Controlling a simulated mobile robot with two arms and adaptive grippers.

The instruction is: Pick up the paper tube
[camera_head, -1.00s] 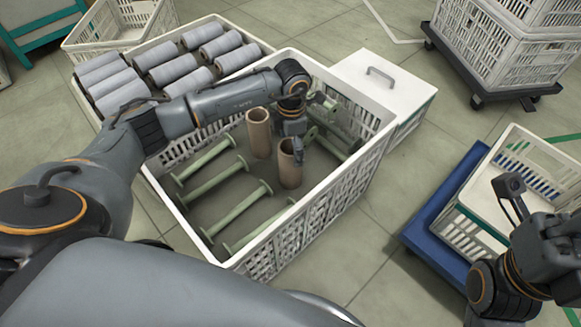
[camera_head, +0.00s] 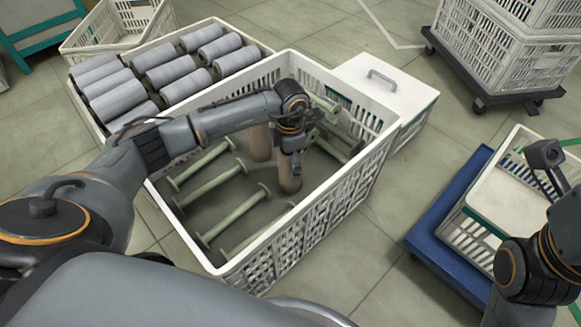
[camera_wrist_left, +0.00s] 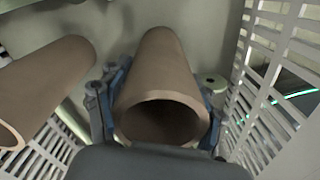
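Two brown paper tubes stand upright in the large white crate (camera_head: 300,244). The near tube (camera_head: 289,178) is partly hidden by my left gripper (camera_head: 290,150), which has come down over it. In the left wrist view this tube (camera_wrist_left: 160,90) lies between the two fingers, one on each side, and its hollow end faces the camera. The fingers look open around it, though contact is hard to judge. The other tube (camera_head: 260,143) stands to the left, partly behind my arm; it also shows in the left wrist view (camera_wrist_left: 45,85). My right gripper's fingers are out of view.
Several green bobbins (camera_head: 215,188) lie on the crate floor, with more heaped at its right end. The crate walls stand close around my left gripper. A crate of grey rolls (camera_head: 168,71) and a white lidded box (camera_head: 372,88) adjoin. A blue dolly (camera_head: 440,235) stands at right.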

